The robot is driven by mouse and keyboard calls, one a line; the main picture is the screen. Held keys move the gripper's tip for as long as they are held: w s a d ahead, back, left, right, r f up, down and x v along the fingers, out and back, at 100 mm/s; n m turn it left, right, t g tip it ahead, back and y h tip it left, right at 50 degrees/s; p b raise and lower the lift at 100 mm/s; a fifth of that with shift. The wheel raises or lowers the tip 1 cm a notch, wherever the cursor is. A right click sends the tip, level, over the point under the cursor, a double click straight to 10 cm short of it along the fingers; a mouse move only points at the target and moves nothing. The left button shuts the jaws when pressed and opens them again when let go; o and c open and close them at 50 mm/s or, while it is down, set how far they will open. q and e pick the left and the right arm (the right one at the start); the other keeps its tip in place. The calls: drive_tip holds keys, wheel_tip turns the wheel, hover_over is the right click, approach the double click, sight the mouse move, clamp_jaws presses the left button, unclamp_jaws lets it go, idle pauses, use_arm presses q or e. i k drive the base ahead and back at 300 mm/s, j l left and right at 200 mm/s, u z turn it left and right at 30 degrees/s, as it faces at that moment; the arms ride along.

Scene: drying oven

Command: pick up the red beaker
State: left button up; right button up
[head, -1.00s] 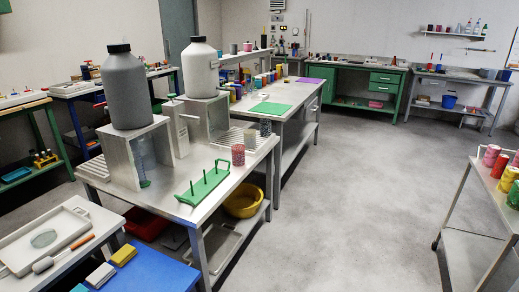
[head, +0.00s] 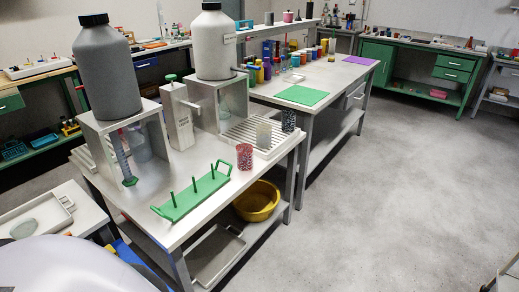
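A red speckled beaker (head: 244,156) stands upright on the near metal table (head: 218,210), close to its right edge in the head view. It is just right of a green rack with upright pegs (head: 190,193) and in front of a white slatted drainer (head: 239,132). A clear or grey beaker (head: 263,134) and a dark speckled beaker (head: 288,120) stand on the drainer behind it. Neither of my grippers shows in the head view. A large pale rounded shape blurs the lower left corner.
Two large bottles, one dark grey (head: 108,70) and one pale (head: 213,45), stand on metal box stands. A yellow basin (head: 257,201) sits on the shelf below. Open grey floor (head: 400,190) lies to the right of the table.

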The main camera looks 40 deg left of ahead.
sight(245, 157)
drive_tip(key=i, duration=1.2)
drive_tip(key=i+u, duration=0.4)
drive_tip(key=i+l+u, duration=0.5)
drive_tip(key=i+u, duration=0.2)
drive_tip(key=u, duration=0.15)
drive_tip(key=i+l+u, duration=0.2)
drive_tip(key=u, duration=0.2)
drive_tip(key=i+l+u, duration=0.3)
drive_tip(key=u, duration=0.15)
drive_tip(key=i+l+u, duration=0.2)
drive_tip(key=l+u, duration=0.25)
drive_tip(key=j, duration=0.1)
